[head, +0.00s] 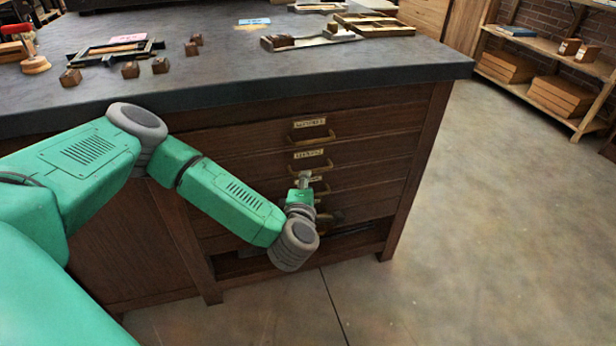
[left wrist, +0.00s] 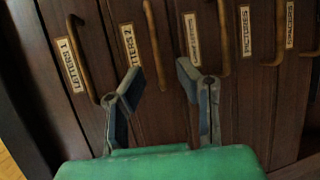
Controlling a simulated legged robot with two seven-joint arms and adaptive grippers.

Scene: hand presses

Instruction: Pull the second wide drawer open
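The bench cabinet has a stack of wide drawers with brass handles and cream labels. The second wide drawer (head: 268,163) looks shut in the head view; its handle (head: 311,168) hangs below its label. In the left wrist view the "LETTERS 2" label (left wrist: 129,45) sits beside that curved handle (left wrist: 152,42). My left gripper (head: 304,179) is in front of the drawers, just below the second handle in the head view. In the left wrist view its fingers (left wrist: 160,80) are apart and empty, with the handle's line running between them; contact cannot be told. My right gripper is not in view.
The "LETTERS 1" handle (left wrist: 92,60) and the third handle (left wrist: 223,40) lie on either side of my fingers. The bench top (head: 215,68) overhangs the drawers and carries tools and small wooden blocks. The floor (head: 480,220) to the right is clear.

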